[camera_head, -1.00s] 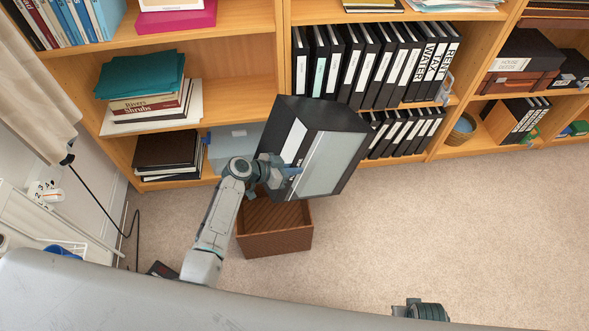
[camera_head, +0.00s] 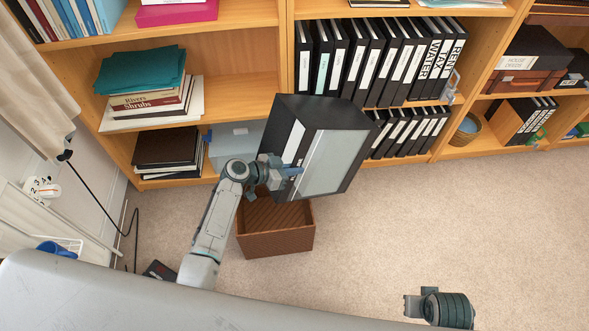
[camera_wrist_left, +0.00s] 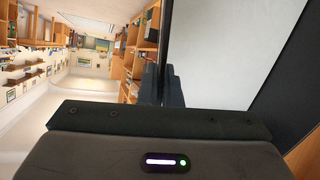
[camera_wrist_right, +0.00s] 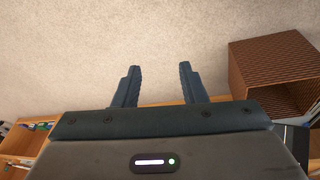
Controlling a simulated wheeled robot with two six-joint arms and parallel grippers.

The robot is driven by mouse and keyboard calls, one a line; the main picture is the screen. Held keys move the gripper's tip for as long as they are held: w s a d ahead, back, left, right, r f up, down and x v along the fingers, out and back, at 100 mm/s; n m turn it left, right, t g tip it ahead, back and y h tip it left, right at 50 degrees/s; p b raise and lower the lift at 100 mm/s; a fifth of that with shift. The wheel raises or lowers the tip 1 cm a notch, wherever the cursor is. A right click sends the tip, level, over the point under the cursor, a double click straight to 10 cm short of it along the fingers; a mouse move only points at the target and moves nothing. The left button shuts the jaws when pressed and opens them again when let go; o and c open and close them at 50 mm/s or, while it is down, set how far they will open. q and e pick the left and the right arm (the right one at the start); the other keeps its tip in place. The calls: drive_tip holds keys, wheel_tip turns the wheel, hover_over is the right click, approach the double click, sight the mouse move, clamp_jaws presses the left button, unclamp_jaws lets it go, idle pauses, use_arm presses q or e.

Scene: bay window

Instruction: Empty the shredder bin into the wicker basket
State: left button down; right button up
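The shredder bin (camera_head: 335,160) is a black box with a pale grey front panel, tilted in the air above the wicker basket. My left gripper (camera_head: 287,172) is shut on the bin at its left side. In the left wrist view, its two fingers (camera_wrist_left: 162,85) are close together against the bin's edge beside the pale panel (camera_wrist_left: 220,50). The brown wicker basket (camera_head: 275,243) stands on the carpet, partly hidden under the bin and gripper. No shreds are visible. My right gripper (camera_head: 411,305) is at the lower right, and the right wrist view shows its fingers (camera_wrist_right: 157,85) apart and empty.
A wooden bookcase (camera_head: 240,80) with binders (camera_head: 375,60) and books stands behind the bin and basket. A black cable (camera_head: 100,205) hangs by the wall at left. The beige carpet (camera_head: 480,220) to the right is clear.

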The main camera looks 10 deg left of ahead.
use_arm(q)
drive_tip(key=shift+r, duration=0.15)
use_arm(e)
drive_tip(key=shift+r, duration=0.15)
idle(0.4)
use_arm(q)
drive_tip(key=shift+f+b, duration=0.3)
drive_tip(key=shift+b, duration=0.1)
drive_tip(key=shift+a+f+b, duration=0.1)
drive_tip(key=shift+f+b, duration=0.2)
drive_tip(key=shift+b, duration=0.4)
drive_tip(key=shift+s+a+f+t+h+b, duration=0.15)
drive_tip(key=shift+f+t+h+b, duration=0.3)
drive_tip(key=shift+b, duration=0.8)
drive_tip(key=shift+a+f+b, duration=0.1)
drive_tip(key=shift+b, duration=0.3)
use_arm(e)
drive_tip(key=a+r+t+y, duration=0.1)
drive_tip(key=a+r+t, duration=0.2)
drive_tip(key=r, duration=0.3)
drive_tip(key=shift+w+r, duration=0.2)
drive_tip(key=shift+r, duration=0.15)
drive_tip(key=shift+a, duration=0.1)
drive_tip(key=shift+w, duration=0.1)
